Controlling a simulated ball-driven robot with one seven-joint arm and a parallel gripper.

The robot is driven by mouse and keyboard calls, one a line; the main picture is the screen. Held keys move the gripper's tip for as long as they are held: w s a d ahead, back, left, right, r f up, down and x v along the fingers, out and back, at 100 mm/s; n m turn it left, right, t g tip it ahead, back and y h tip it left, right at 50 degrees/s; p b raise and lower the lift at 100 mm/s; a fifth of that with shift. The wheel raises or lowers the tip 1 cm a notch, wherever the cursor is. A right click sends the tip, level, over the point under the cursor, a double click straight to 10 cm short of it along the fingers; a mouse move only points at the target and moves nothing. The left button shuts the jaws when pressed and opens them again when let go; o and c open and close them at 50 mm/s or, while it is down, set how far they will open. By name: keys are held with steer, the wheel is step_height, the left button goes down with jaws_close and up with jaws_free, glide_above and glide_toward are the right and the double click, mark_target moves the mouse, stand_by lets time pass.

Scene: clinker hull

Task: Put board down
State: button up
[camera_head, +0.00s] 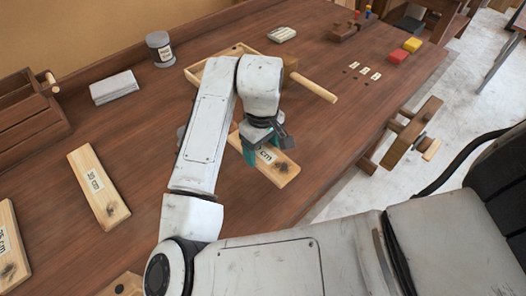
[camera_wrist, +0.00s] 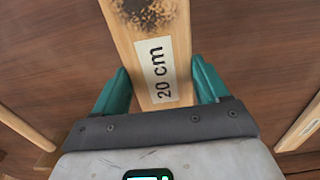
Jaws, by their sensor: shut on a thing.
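A light wooden board (camera_wrist: 157,50) with a white "20 cm" label and a dark scorched knot lies between the teal fingers of my gripper (camera_wrist: 160,92) in the wrist view. In the head view the same board (camera_head: 284,174) is under my gripper (camera_head: 262,152), over the brown workbench (camera_head: 340,130). My gripper is shut on the board across its width. The arm hides part of the board. Whether the board touches the bench top I cannot tell.
A board labelled 30 cm (camera_head: 98,187) lies to the left, and another board (camera_head: 10,250) lies at the left edge. A wooden tray (camera_head: 196,72) and mallet (camera_head: 313,87) are behind my gripper. A grey tin (camera_head: 160,50) stands at the back.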

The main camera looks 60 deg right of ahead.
mark_target(263, 154)
steer(key=shift+w+d+f, duration=0.2)
steer(key=shift+d+f, duration=0.2)
steer(key=shift+f, duration=0.1)
steer(key=shift+w+d+f, duration=0.15)
steer(key=shift+d+f, duration=0.2)
steer(key=shift+f, duration=0.15)
steer(key=shift+w+d+f+p, duration=0.15)
steer(key=shift+f+p, duration=0.4)
steer(key=shift+f, duration=1.2)
steer(key=shift+f, duration=0.1)
steer(key=o, duration=1.1)
step_height(263, 154, up, 12)
steer(key=shift+r+b, duration=0.15)
steer(key=shift+b, duration=0.35)
steer(key=shift+s, duration=0.2)
